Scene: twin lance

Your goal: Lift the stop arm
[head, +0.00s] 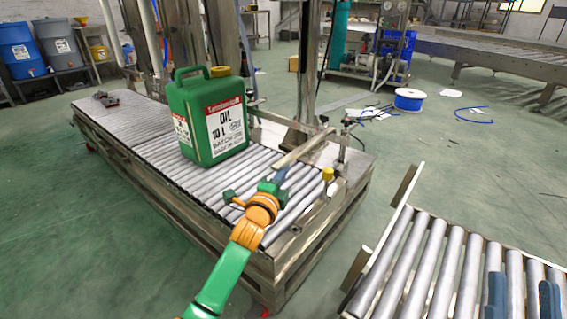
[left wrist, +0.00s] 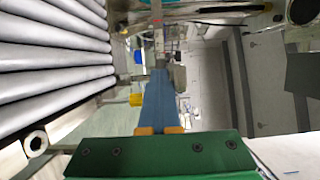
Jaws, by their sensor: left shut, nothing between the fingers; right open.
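The stop arm appears to be the pale flat bar (head: 303,147) across the near right part of the roller conveyor (head: 150,128). A green oil canister (head: 205,115) stands upright on the rollers behind and left of it. My left gripper (head: 282,173) is shut and empty, its blue fingers just below the bar in the head view; I cannot tell whether they touch it. The shut fingers also show in the left wrist view (left wrist: 158,78), with rollers at left. My right gripper (head: 523,290) is open and empty over the second roller conveyor (head: 415,262).
A yellow knob (head: 328,174) sits on the conveyor's end frame, right of my left gripper. Upright posts (head: 308,75) rise behind the bar. A dark clamp-like object (head: 105,98) lies at the far end. Green floor separates the two conveyors.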

